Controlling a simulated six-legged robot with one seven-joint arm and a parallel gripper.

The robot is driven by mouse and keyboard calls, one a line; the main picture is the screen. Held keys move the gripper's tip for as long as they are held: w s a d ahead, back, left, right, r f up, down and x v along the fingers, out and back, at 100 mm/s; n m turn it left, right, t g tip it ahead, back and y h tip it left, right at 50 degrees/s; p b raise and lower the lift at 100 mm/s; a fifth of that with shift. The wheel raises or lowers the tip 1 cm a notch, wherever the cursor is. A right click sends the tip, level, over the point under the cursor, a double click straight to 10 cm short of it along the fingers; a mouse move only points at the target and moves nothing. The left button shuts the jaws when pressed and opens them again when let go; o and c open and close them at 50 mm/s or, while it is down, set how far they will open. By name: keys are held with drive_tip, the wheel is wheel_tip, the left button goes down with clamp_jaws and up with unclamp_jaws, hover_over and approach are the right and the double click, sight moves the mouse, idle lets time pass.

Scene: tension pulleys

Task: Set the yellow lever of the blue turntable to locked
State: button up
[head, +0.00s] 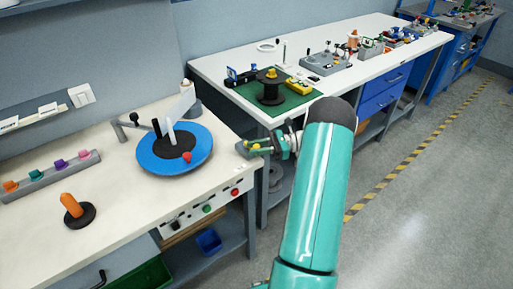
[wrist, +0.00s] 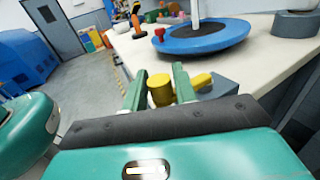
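The blue turntable (head: 156,162) is a round disc with a black centre on the white bench; its rim also shows in the wrist view (wrist: 230,42). At the bench's right corner is a small grey block (head: 243,149) bearing a yellow lever (head: 254,146). In the wrist view, the yellow lever shows as an upright round knob (wrist: 160,92) and a bar (wrist: 201,80) to its right. My gripper (wrist: 159,80) has its green fingers on either side of the knob; whether they press on it I cannot tell. In the head view my gripper (head: 275,145) is at the block.
A red knob (head: 187,157) and white post (head: 171,130) stand on the turntable. An orange handle (head: 72,206) stands front left. Buttons (head: 207,208) line the bench front. Another bench with a green mat (head: 295,98) stands behind. The floor at right is clear.

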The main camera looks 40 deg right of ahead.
drive_tip(key=shift+o, duration=1.2)
drive_tip(key=v, duration=1.3)
drive_tip(key=shift+s+d, duration=0.2)
drive_tip(key=shift+d, duration=0.15)
